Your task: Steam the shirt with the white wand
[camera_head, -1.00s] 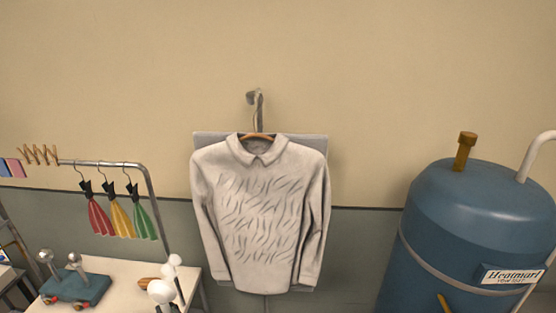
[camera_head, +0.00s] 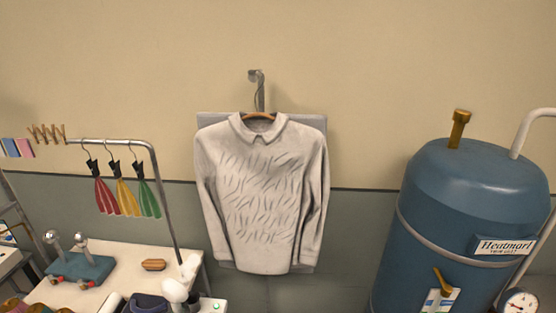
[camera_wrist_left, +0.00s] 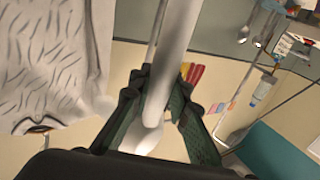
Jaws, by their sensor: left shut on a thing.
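A pale grey, collared long-sleeved shirt (camera_head: 262,200) hangs on a wooden hanger from a wall hook, in front of a grey board. Dark wrinkle marks cover most of its front. In the left wrist view the shirt (camera_wrist_left: 50,60) shows upside down at the left, apart from the wand. My left gripper (camera_wrist_left: 163,85), dark green fingers, is shut on the white wand (camera_wrist_left: 178,35). In the head view, white rounded shapes (camera_head: 182,288) at the lower edge are partly cut off; I cannot tell wand from other white parts there. My right gripper is not in view.
A table (camera_head: 115,285) at lower left bears a brown brush (camera_head: 153,265) and a blue block with metal knobs (camera_head: 82,268). Coloured cloths (camera_head: 128,197) hang on a metal rail above it. A blue boiler (camera_head: 465,220) stands at right. Space before the shirt looks clear.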

